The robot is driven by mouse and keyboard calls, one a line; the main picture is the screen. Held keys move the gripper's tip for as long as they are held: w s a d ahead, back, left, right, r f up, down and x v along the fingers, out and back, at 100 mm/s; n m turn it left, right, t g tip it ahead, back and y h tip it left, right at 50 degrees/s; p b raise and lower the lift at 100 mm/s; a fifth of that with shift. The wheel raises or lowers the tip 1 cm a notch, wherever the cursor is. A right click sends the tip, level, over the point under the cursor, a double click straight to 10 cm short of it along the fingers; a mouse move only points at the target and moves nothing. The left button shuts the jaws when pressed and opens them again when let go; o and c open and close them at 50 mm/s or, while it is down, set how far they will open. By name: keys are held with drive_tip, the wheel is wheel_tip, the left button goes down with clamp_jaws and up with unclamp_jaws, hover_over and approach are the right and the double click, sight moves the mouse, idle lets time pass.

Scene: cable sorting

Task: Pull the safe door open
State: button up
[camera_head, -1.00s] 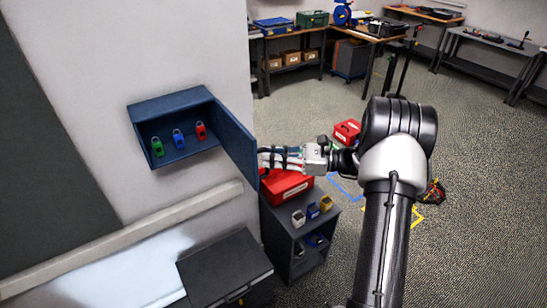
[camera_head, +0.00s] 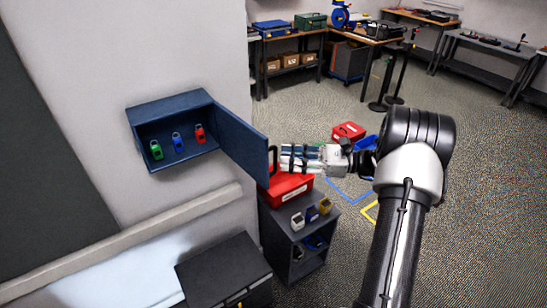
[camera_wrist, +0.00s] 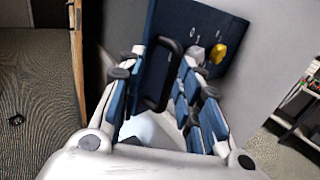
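The safe is a dark blue wall box (camera_head: 168,108), and I can see into it. Its door (camera_head: 240,144) is swung out to the right; it also shows in the wrist view (camera_wrist: 185,22). A black bar handle (camera_head: 272,162) is on the door's outer face; in the wrist view the handle (camera_wrist: 162,76) shows between my fingers. My gripper (camera_head: 282,159) is just right of the handle. Its blue-padded fingers are spread apart in the wrist view (camera_wrist: 160,90), with visible gaps to the handle. It holds nothing.
Green (camera_head: 156,150), blue (camera_head: 178,142) and red (camera_head: 199,134) padlocks are in the safe. A red box (camera_head: 286,188) and small locks sit on a grey cabinet (camera_head: 290,238) below my gripper. A yellow knob (camera_wrist: 218,53) is on the door. Open floor lies to the right.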

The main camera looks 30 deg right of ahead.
drive_tip(key=v, duration=0.6)
drive_tip(key=shift+w+f, duration=0.1)
drive_tip(key=shift+f, duration=0.15)
drive_tip(key=shift+a, duration=0.1)
